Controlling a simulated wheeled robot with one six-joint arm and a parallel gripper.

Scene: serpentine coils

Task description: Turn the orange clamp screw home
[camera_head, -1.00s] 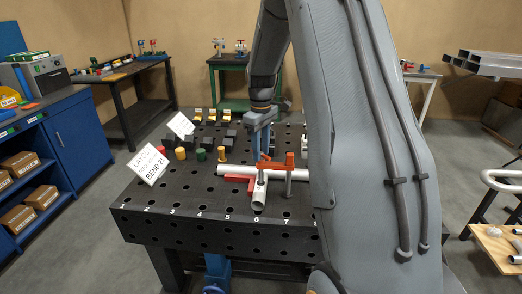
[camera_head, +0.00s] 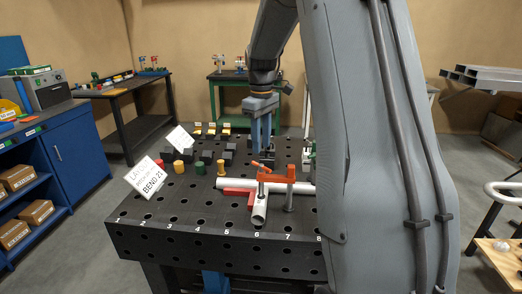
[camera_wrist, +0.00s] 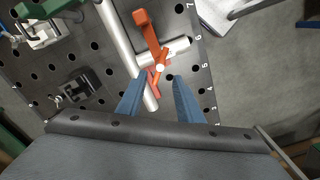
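The orange clamp (camera_head: 276,173) stands on the dark perforated table beside white tubes joined in a T (camera_head: 260,212). Its orange screw handle (camera_head: 262,166), a thin cross bar, sits on top at the left end of the clamp arm. In the wrist view the clamp arm (camera_wrist: 149,32) runs toward the screw handle (camera_wrist: 157,75), which has a pale round centre. My gripper (camera_head: 261,153) points down above and behind the handle. In the wrist view my two blue fingers (camera_wrist: 160,80) are apart, with the handle around the fingertips and no visible contact.
The perforated table (camera_head: 180,235) has numbered holes along its front edge. Dark blocks, coloured cylinders (camera_head: 200,168) and a white sign (camera_head: 148,178) stand to the left. A red strip (camera_head: 238,191) lies by the tubes. Bare table lies at the front left.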

